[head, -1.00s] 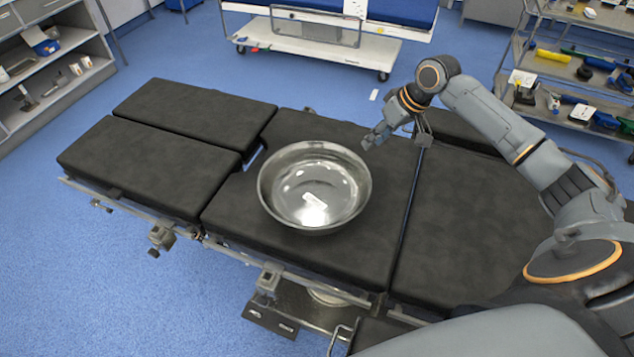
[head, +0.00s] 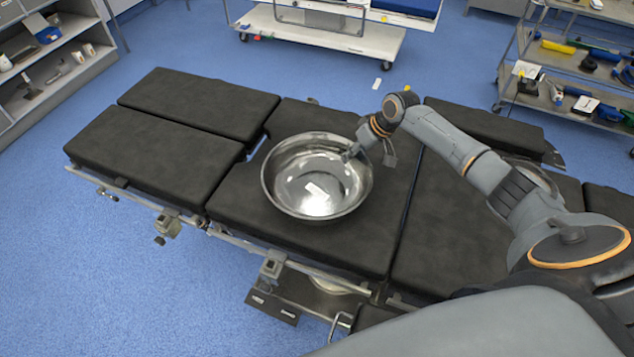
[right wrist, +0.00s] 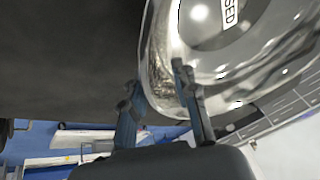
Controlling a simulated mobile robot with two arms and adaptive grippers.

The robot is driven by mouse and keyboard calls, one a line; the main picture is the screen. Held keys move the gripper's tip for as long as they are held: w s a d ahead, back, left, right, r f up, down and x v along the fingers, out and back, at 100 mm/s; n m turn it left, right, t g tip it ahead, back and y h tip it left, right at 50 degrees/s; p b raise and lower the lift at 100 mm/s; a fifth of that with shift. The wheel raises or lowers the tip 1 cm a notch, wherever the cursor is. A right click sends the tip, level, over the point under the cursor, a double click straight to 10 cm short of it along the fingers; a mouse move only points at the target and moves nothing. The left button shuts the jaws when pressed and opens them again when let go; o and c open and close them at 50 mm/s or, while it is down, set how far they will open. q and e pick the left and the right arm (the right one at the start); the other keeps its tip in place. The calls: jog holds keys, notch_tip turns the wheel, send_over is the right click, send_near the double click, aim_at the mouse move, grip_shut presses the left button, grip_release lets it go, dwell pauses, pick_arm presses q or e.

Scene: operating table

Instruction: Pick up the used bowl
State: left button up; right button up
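The used bowl (head: 290,190) is a shiny metal bowl standing upright on the middle black pad of the operating table (head: 240,205). A white label lies on its inside; in the right wrist view the bowl (right wrist: 165,50) shows the label's letters "SED". My right gripper (head: 370,156) is at the bowl's right far rim. It is open, with one finger over the inside of the bowl and the other outside. In the right wrist view the fingers (right wrist: 160,92) stand apart with the bowl's wall between them; contact cannot be told. My left gripper is not in view.
Another shiny rounded thing (head: 537,176) is partly hidden behind my right arm on the table. A tool cart (head: 560,85) stands at the back right, a white trolley (head: 320,35) at the back and shelves (head: 50,75) at the left. The pad left of the bowl is clear.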

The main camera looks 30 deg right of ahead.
grip_shut()
jog(key=shift+r, duration=0.15)
